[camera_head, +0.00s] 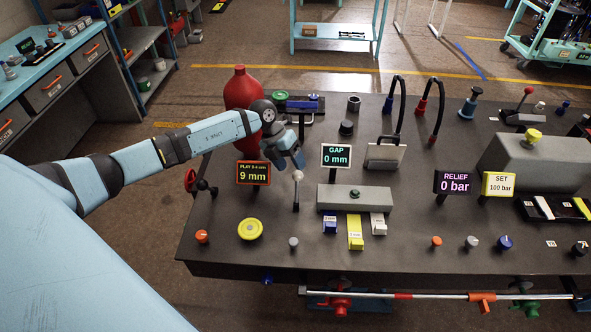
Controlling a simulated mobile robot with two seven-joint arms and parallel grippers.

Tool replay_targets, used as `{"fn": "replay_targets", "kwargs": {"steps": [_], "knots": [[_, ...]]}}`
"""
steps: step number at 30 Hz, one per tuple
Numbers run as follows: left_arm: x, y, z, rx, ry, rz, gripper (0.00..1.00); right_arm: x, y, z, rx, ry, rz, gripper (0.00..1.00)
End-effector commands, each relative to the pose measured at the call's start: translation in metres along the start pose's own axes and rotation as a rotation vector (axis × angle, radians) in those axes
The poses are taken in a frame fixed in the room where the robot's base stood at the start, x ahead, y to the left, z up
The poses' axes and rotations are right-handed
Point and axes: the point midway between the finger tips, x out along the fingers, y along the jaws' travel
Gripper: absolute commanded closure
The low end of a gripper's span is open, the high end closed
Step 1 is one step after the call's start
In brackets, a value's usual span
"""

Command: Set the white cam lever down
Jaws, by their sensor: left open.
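A thin dark upright lever with a white knob (297,176), which looks like the white cam lever, stands on the dark bench top (320,250) at the left end of a grey block (355,197). My left gripper (297,162) is open just above and behind the white knob, pointing down toward it. I cannot tell from this view whether its fingers touch the knob. My right gripper is out of view.
A red bottle (241,88) stands behind my left arm. The PLAY display (253,173) is left of the lever and the GAP display (336,156) right of it. Blue, yellow and white blocks (355,232) lie in front of the grey block. Hoses (399,100) rise behind.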

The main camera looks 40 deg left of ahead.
Motion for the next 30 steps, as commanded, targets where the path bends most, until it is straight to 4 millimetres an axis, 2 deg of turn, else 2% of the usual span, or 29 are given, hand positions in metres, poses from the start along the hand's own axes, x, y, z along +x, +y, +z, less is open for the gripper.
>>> {"fn": "replay_targets", "kwargs": {"steps": [3, 7, 18, 19, 24, 27, 30], "knots": [[0.019, -0.002, 0.000, 0.000, 0.000, -0.002, 0.40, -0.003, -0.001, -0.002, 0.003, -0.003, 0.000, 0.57], [0.032, -0.001, 0.000, 0.000, 0.000, -0.001, 0.40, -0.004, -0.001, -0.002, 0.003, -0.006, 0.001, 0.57], [0.039, 0.000, 0.000, 0.001, -0.001, 0.000, 0.40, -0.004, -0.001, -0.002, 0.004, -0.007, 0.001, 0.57], [0.039, 0.000, 0.000, 0.001, -0.001, 0.000, 0.42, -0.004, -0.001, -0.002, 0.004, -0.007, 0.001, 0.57], [0.039, 0.000, 0.000, 0.001, -0.001, 0.000, 0.81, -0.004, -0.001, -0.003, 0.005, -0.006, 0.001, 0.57], [0.039, 0.000, 0.000, 0.001, -0.001, 0.000, 1.00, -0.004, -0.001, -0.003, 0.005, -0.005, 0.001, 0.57], [0.039, 0.000, 0.000, 0.002, -0.002, 0.000, 1.00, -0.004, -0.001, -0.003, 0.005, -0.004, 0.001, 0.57]]}}
